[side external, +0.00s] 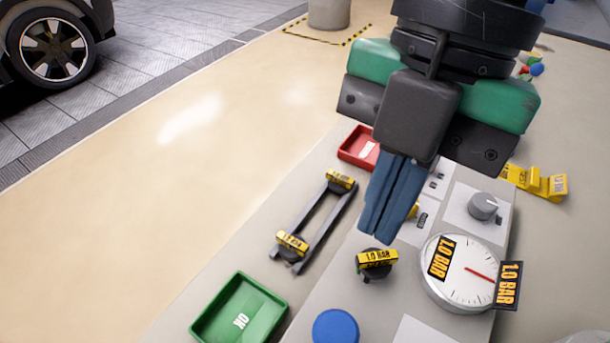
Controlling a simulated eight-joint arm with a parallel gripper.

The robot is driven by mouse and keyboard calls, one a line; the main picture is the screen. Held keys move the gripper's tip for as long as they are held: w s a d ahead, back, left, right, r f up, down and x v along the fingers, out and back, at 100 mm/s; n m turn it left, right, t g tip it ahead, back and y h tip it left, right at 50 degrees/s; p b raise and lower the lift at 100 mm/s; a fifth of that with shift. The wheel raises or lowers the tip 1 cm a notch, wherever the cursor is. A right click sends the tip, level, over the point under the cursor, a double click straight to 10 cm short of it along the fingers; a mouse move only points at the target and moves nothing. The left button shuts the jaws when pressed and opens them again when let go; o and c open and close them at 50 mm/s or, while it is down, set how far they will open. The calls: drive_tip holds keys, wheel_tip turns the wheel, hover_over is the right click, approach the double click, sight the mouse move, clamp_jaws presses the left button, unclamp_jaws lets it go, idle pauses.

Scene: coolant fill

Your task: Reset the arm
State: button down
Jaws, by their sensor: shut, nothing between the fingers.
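My gripper (377,240) hangs in the upper right of the side external view, pointing down over the grey bench (330,258). Its blue fingers are together with nothing between them. The fingertips appear just above and behind a dark cap with a yellow "1.0 BAR" label (377,259); I cannot tell the exact height gap. The gripper hides part of the panel behind it, including most of a yellow item beside the fingers.
A round gauge (452,285) with "1.0 BAR" tags stands right of the fingers, near a grey knob (484,206). A dark rack (322,222) holds labelled caps. A green OK tray (264,300), red tray (352,147), blue disc (335,328) and yellow pieces (545,184) lie around.

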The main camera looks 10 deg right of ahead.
drive_tip(key=w+d+f+m+t, duration=0.3)
drive_tip(key=d+m, duration=0.5)
drive_tip(key=w+d+f+m+t+h, duration=0.1)
drive_tip(key=w+d+f+m+t, duration=0.2)
drive_tip(key=d+m, duration=0.6)
drive_tip(key=w+d+f+m+t+h, duration=0.1)
drive_tip(key=w+d+f+m+t, duration=0.2)
drive_tip(key=d+m, duration=0.5)
drive_tip(key=shift+w+d+m, duration=0.15)
drive_tip(key=shift+d+m, duration=0.15)
drive_tip(key=shift+m, duration=0.4)
